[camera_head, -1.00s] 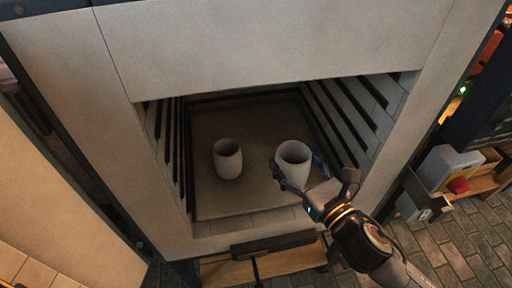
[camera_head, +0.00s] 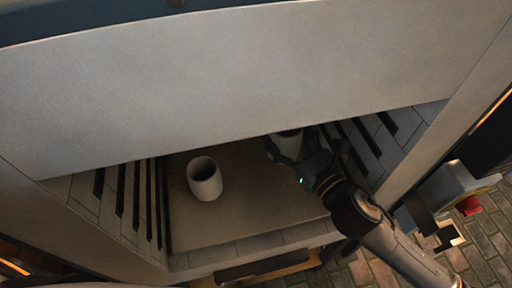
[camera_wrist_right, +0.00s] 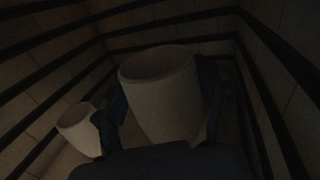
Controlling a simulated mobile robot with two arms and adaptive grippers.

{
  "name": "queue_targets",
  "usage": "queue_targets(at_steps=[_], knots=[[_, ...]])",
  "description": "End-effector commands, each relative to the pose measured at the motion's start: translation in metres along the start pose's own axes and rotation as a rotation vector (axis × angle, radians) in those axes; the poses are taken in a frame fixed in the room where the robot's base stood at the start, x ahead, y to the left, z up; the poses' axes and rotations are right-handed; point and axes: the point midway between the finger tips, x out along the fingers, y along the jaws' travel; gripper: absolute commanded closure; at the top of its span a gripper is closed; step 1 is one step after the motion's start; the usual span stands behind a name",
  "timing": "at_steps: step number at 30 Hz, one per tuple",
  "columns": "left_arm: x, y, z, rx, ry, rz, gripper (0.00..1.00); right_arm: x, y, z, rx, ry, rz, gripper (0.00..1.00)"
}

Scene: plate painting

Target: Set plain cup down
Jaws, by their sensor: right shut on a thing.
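A plain pale cup (camera_head: 287,146) is held by my right gripper (camera_head: 292,153) inside the kiln-like chamber, toward its right side. The right wrist view shows this cup (camera_wrist_right: 164,100) upright between the two fingers of the gripper (camera_wrist_right: 160,120). A second plain cup (camera_head: 205,180) stands upright on the chamber's shelf (camera_head: 240,222), to the left of the held one; it also shows in the right wrist view (camera_wrist_right: 80,128). I cannot tell whether the held cup's base touches the shelf. My left gripper is not in view.
The chamber's side walls carry dark slotted rails (camera_head: 135,200), close to my right arm on the right. The upper front panel (camera_head: 230,75) overhangs the opening. A box with a red button (camera_head: 468,204) stands outside at right. The shelf's front is clear.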

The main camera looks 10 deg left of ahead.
Motion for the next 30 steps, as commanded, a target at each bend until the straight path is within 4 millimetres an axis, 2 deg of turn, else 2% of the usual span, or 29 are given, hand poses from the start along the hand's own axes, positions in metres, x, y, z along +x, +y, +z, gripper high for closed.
queue_targets(at_steps=[1,3,9,16,23,30], knots=[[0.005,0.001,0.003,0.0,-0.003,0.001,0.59,-0.001,0.002,-0.014,0.006,0.003,-0.001,0.73],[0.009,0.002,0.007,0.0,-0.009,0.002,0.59,-0.001,0.003,-0.028,0.008,0.003,-0.001,0.73],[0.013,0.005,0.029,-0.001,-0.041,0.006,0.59,0.0,0.003,-0.051,0.004,0.0,-0.001,0.73],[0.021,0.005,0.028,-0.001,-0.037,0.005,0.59,0.0,0.005,-0.082,0.005,0.002,-0.001,0.73],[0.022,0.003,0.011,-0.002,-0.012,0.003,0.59,-0.001,0.006,-0.088,0.001,-0.001,0.001,0.73],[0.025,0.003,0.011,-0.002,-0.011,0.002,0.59,-0.001,0.006,-0.092,0.002,0.0,0.0,0.73]])
